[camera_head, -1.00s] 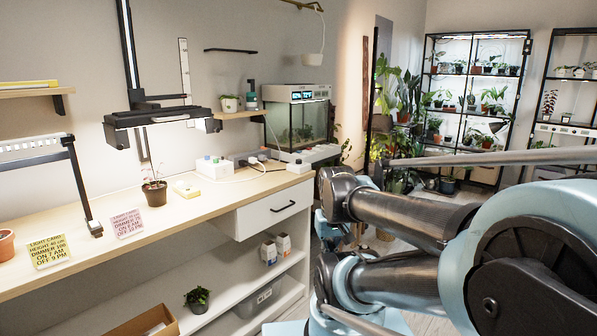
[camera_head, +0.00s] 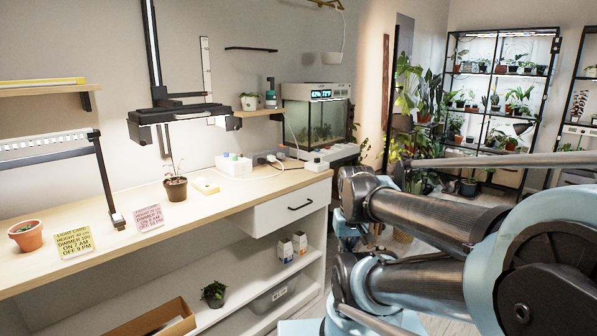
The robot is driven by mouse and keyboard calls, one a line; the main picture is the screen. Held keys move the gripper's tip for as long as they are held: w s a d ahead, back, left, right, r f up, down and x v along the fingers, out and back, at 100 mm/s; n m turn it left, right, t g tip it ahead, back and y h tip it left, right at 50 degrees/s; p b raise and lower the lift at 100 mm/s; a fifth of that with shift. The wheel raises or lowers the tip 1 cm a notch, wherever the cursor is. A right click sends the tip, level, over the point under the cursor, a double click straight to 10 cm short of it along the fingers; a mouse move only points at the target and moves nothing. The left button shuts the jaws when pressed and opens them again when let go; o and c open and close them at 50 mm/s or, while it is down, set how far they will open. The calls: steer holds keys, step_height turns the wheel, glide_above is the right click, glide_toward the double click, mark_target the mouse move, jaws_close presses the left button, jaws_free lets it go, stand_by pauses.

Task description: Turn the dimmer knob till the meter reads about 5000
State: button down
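A white box (camera_head: 234,166) with small coloured knobs or caps on top stands at the back of the wooden bench; it may carry the dimmer knob, but it is too small to tell. A small yellow-and-white device (camera_head: 205,186), perhaps the meter, lies on the bench in front of it; no reading is legible. A potted seedling (camera_head: 175,187) stands left of the device, under a black lamp fixture (camera_head: 180,114) on a wall rail. My arm's links fill the lower right, well apart from the bench items. My gripper is not in view.
A yellow card (camera_head: 74,244), a pink card (camera_head: 149,217) and a terracotta pot (camera_head: 26,235) stand on the bench's left part, near a black lamp stand (camera_head: 107,185). A power strip (camera_head: 272,161) with plugs and a glass tank (camera_head: 318,118) are at the right.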

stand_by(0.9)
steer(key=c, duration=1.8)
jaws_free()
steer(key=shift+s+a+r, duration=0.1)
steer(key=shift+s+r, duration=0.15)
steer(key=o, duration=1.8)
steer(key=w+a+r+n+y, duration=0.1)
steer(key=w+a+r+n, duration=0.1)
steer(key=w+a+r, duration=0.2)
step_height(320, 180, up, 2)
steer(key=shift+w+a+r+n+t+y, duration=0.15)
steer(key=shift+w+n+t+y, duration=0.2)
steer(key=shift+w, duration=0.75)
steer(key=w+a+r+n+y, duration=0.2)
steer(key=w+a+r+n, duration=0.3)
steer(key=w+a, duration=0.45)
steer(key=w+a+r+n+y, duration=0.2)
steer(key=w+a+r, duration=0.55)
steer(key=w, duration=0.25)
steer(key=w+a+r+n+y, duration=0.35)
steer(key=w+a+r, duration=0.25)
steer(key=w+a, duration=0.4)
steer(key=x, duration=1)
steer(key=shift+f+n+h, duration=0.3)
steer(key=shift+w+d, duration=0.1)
